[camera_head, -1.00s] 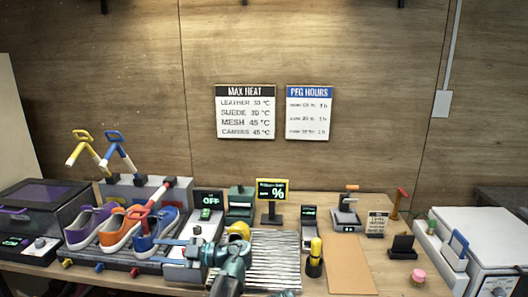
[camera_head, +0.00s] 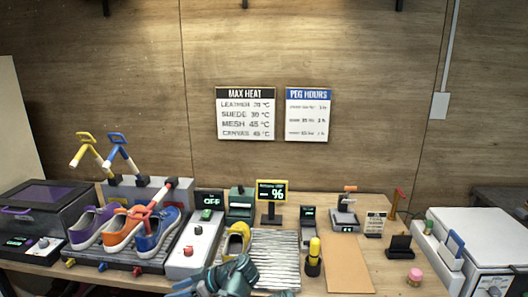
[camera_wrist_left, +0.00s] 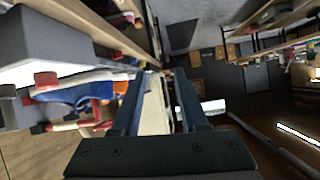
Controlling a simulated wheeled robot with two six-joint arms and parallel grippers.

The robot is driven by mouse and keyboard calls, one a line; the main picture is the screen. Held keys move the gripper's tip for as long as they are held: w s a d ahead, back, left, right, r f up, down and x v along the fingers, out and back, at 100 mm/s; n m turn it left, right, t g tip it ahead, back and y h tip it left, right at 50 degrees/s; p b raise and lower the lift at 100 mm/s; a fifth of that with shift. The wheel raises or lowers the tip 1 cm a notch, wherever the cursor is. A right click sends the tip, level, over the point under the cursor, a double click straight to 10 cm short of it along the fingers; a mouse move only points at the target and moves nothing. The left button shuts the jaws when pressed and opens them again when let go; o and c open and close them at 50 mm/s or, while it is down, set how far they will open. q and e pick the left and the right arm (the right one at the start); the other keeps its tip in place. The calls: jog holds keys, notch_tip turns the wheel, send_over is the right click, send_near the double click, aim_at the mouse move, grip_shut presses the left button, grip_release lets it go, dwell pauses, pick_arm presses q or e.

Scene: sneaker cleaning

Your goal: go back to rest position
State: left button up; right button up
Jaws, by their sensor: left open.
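My left gripper (camera_head: 180,289) is at the bottom edge of the head view, in front of the bench and partly cut off by the frame. In the left wrist view the two fingers (camera_wrist_left: 160,88) stand apart with nothing between them. A purple sneaker (camera_head: 91,226), an orange sneaker (camera_head: 124,230) and a blue sneaker (camera_head: 157,232) stand side by side on a dark rack at the left of the bench. The blue sneaker also shows in the left wrist view (camera_wrist_left: 80,93). My right gripper is not in view.
A yellow shoe-like item (camera_head: 237,241) lies by a ridged silver mat (camera_head: 278,262). A white control box (camera_head: 190,255) stands beside the sneakers. A brown board (camera_head: 346,265) lies bare to the right. A white appliance (camera_head: 485,235) fills the far right.

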pick_arm(q)
jog(key=s+d+f+m+h+p, duration=0.1)
jog(key=s+d+f+m+h, duration=0.3)
jog(key=d+m, duration=0.5)
jog(key=s+d+f+m+g+h+p, duration=0.1)
jog(key=s+d+f+m+h, duration=0.3)
jog(key=s+d+m+h, duration=0.3)
jog(key=s+d+m, duration=0.2)
jog(key=m, duration=0.1)
jog(key=shift+s+f+g, duration=0.2)
jog(key=shift+f+g, duration=0.1)
jog(key=shift+f, duration=0.1)
